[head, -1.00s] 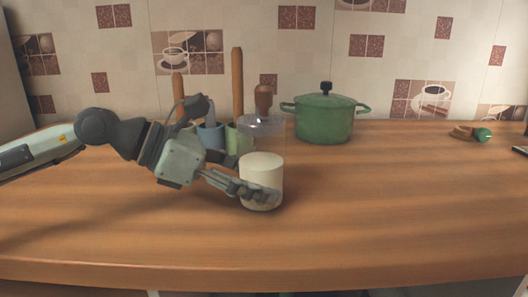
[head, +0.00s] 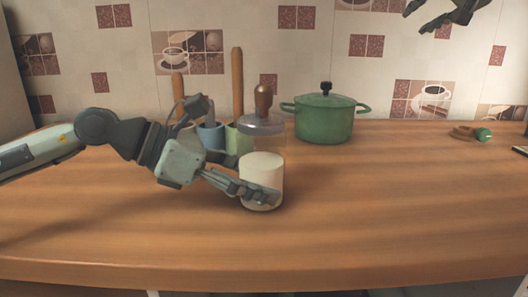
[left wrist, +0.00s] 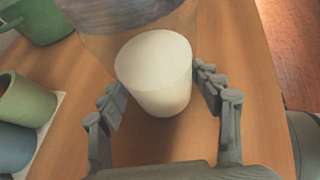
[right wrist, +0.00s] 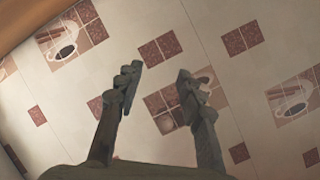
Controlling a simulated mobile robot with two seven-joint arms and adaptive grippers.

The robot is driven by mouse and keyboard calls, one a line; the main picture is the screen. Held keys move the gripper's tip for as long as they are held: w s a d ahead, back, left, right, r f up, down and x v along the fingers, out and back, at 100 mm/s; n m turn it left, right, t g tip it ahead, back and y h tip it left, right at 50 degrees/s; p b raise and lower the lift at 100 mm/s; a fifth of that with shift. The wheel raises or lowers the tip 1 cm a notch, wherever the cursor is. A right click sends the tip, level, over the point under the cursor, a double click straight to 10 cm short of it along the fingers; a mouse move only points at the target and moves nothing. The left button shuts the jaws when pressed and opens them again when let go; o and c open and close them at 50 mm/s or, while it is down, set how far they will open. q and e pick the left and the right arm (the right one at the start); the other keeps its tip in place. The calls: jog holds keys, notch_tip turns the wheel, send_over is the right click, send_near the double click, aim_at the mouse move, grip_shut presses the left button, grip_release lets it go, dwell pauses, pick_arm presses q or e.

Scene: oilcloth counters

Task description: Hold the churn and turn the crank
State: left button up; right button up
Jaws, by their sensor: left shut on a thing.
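The churn (head: 262,172) stands upright on the wooden counter, a clear jar with pale cream in its lower part, a grey lid and a brown wooden knob or crank handle (head: 263,99) on top. In the left wrist view the cream-filled jar (left wrist: 158,75) sits between the two fingers. My left gripper (head: 258,196) is shut around the lower part of the jar. My right gripper (head: 437,22) is at the upper right of the head view, high above the counter and away from the churn. In the right wrist view its fingers (right wrist: 157,85) are apart with nothing between them.
A green lidded pot (head: 324,120) stands behind and right of the churn. Blue (head: 211,137) and green (head: 236,140) cups and upright wooden rods stand behind my left gripper. A small wooden item with a green end (head: 482,135) lies far right.

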jog(key=s+a+r+n+g+y, duration=0.1)
jog(key=s+a+n+g, duration=0.1)
jog(key=a, duration=0.6)
jog(key=s+a+r+n+g+y, duration=0.1)
jog(key=s+a+y, duration=0.15)
jog(key=a, duration=0.65)
jog(key=n+g+h, duration=0.4)
jog(key=g+h, duration=0.2)
jog(key=g, duration=0.2)
send_over(263, 85)
jog(key=x, duration=0.3)
jog(key=shift+f+y, duration=0.25)
jog(key=shift+f, duration=0.1)
jog(key=shift+s+f, duration=0.1)
jog(key=shift+s, duration=0.25)
jog(key=shift+f, duration=0.25)
jog(key=shift+s+x, duration=0.3)
jog(key=shift+x, duration=1.2)
jog(key=shift+s+x, duration=0.3)
jog(key=shift+x, duration=1.2)
jog(key=shift+s+x, duration=0.35)
jog(key=shift+x, duration=1.15)
jog(key=shift+f, duration=0.2)
jog(key=shift+c, duration=0.6)
jog(key=c, duration=0.6)
